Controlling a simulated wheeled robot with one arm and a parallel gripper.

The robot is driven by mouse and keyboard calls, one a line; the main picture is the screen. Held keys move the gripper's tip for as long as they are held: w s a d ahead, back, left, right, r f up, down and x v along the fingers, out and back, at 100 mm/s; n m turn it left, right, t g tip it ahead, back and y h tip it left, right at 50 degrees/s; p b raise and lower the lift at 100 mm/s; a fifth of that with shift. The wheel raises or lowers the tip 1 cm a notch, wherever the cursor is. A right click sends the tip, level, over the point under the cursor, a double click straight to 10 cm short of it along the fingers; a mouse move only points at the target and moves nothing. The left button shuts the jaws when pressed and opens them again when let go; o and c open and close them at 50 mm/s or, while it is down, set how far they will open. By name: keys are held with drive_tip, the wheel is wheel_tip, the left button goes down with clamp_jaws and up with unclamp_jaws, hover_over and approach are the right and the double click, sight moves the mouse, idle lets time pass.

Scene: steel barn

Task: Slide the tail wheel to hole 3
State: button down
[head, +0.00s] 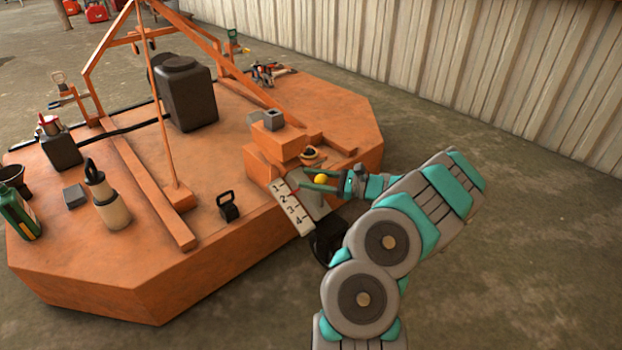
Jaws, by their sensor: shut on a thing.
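A pale plate (290,206) marked 1 to 4 slopes down the near right side of the orange machine (195,268). A grey bracket (313,203) sits beside the plate. The black tail wheel (326,240) is below it, near the plate's lower end, and my arm partly covers it. My gripper (310,181) reaches in from the right beside the upper numbers. Its fingers are shut on a yellow knob (320,179). The holes are too small to make out, so I cannot tell which one the wheel sits at.
An orange block with a grey piece (273,119) on top stands just behind the plate. The floor (500,230) to the right is clear up to the ribbed wall (520,80).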

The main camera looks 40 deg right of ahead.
drive_tip(key=s+f, duration=0.2)
drive_tip(key=s, duration=0.1)
drive_tip(key=shift+s+d, duration=0.1)
drive_tip(key=shift+s, duration=0.15)
drive_tip(key=shift+c, duration=1.5)
unclamp_jaws()
drive_tip(key=v, duration=0.7)
drive_tip(key=shift+s+d+p, duration=0.3)
drive_tip(key=shift+p, duration=0.15)
